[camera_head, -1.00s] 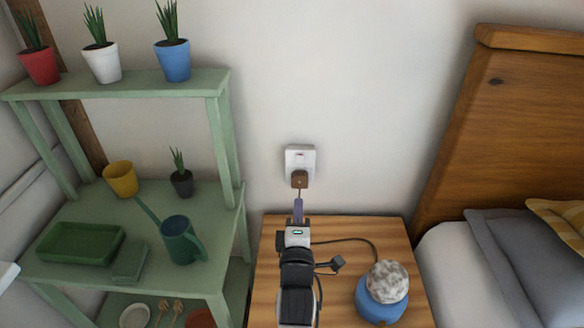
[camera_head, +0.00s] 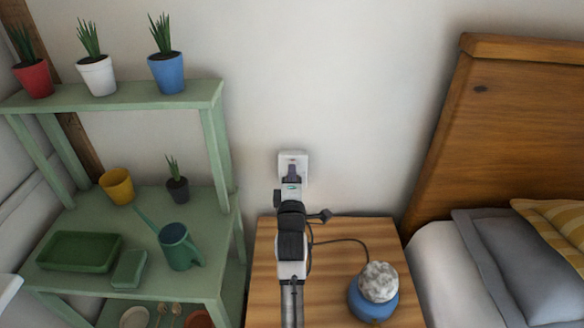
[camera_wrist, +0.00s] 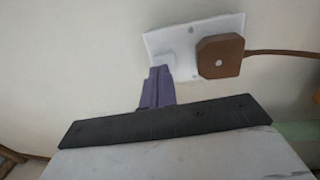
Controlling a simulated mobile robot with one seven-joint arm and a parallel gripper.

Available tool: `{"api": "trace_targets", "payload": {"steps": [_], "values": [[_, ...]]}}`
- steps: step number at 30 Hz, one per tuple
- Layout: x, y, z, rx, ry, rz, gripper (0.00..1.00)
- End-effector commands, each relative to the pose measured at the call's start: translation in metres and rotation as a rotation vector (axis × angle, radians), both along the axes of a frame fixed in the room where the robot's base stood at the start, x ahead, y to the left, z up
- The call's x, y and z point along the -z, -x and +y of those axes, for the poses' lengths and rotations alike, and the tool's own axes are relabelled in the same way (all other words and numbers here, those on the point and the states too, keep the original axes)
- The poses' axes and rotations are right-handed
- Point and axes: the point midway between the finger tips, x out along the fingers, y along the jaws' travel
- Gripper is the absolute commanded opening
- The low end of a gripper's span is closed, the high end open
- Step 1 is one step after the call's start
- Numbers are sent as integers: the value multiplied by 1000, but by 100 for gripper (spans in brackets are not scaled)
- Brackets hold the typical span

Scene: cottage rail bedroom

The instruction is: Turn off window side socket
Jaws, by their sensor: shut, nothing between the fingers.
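The white wall socket (camera_head: 293,158) is on the wall above the wooden bedside table. In the wrist view the socket plate (camera_wrist: 207,34) is tilted, with a brown plug (camera_wrist: 220,56) in it and a cord running off to the right. My gripper (camera_head: 291,172) is shut and empty, its fingers in front of the socket's lower part in the head view. In the wrist view the purple fingertips (camera_wrist: 160,72) are at the plate's edge, close to a raised white rocker (camera_wrist: 167,60). I cannot tell whether they touch it.
The bedside table (camera_head: 270,290) bears a lamp with a blue base (camera_head: 372,300), its cord running to the left. A green shelf (camera_head: 215,150) with pots and a watering can (camera_head: 180,246) stands on the left. A wooden bed headboard (camera_head: 510,110) is on the right.

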Motion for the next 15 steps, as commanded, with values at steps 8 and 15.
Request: {"api": "trace_targets", "payload": {"steps": [8, 15], "values": [[-1, -12, 0, 0, 0, 1, 0], [-1, -12, 0, 0, 0, 0, 0]]}}
